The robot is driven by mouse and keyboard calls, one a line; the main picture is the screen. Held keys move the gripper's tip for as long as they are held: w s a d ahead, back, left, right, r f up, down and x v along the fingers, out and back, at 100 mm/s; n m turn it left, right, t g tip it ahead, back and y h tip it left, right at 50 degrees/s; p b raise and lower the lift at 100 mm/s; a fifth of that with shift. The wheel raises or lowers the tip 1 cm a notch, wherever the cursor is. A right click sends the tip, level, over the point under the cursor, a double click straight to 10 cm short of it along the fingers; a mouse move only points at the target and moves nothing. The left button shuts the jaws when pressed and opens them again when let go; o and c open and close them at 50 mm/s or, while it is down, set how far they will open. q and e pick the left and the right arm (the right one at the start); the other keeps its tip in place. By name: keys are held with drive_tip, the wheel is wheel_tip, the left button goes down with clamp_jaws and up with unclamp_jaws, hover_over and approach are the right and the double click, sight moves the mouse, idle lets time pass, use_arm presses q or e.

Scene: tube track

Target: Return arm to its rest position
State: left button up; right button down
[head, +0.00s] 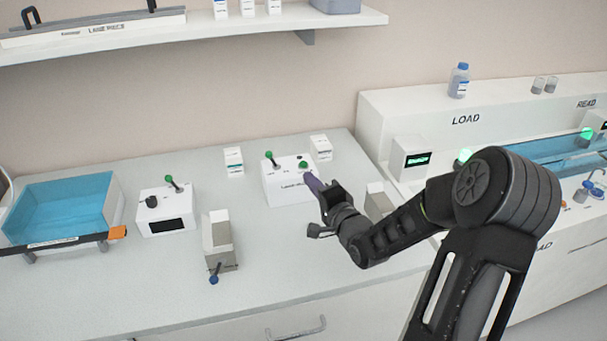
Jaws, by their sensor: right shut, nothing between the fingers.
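My right arm (465,215) comes in from the lower right and reaches left over the bench. My right gripper (317,190) is at its end, in front of the white box with two green-topped parts (286,180). Its fingers look shut, with nothing visible held between them. From this angle I cannot tell whether the gripper touches the box. My left gripper is not in view.
The bench (120,305) holds a blue tray (62,205), a white box with a lever (167,212), a grey-white block (218,240) and small white boxes (233,160). A large LOAD/READ unit (420,105) stands at right. A shelf (230,32) hangs above.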

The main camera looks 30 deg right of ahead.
drive_tip(key=shift+s+a, duration=0.15)
drive_tip(key=shift+s, duration=0.3)
